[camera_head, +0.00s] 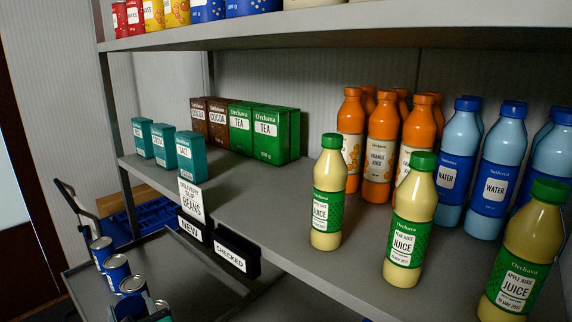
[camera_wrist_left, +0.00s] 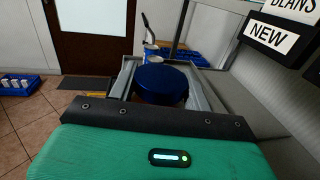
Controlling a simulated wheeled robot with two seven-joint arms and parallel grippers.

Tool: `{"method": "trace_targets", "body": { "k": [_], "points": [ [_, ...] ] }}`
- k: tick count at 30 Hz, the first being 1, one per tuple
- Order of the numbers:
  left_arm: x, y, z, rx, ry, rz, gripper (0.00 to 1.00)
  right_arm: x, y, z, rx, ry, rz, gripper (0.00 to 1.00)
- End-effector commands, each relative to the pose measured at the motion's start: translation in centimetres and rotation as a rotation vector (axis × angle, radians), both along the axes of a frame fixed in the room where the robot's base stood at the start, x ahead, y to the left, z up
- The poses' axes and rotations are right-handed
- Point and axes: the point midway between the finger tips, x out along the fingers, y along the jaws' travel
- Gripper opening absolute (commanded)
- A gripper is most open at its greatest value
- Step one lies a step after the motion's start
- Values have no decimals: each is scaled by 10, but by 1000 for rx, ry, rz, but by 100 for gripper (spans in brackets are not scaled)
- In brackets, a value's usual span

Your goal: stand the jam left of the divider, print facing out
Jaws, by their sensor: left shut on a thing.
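My left gripper (camera_head: 140,306) is at the bottom left of the head view, low over the grey tray (camera_head: 185,262). In the left wrist view its grey fingers stand on both sides of a thing with a round dark blue top (camera_wrist_left: 161,84), and it is shut on it. This may be the jam; its side and print are hidden. No label reading jam shows. I cannot make out a divider for sure. My right gripper is not in view.
Blue tins (camera_head: 117,271) with white labels stand in a row at the tray's left. Black holders marked NEW (camera_head: 191,229) and CHECKED (camera_head: 231,255) hang at the shelf's front edge. Juice bottles (camera_head: 327,192) and tea boxes (camera_head: 277,135) stand on the shelf (camera_head: 245,200). The middle of the tray is clear.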

Motion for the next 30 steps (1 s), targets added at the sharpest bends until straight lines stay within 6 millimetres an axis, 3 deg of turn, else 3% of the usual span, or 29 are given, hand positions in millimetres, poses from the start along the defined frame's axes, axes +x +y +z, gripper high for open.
{"method": "trace_targets", "body": {
  "k": [8, 12, 18, 24, 30],
  "points": [
    [-7, -25, -46, 4, 4, -233, 0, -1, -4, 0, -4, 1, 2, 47],
    [-20, -46, -79, 4, 6, -403, 0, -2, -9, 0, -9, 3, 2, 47],
    [-44, -71, -114, -1, 0, -594, 0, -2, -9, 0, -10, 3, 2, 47],
    [-58, -83, -129, -1, -4, -681, 0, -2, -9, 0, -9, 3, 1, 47],
    [-60, -86, -131, 1, -5, -701, 0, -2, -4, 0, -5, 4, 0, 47]
  ]
}}
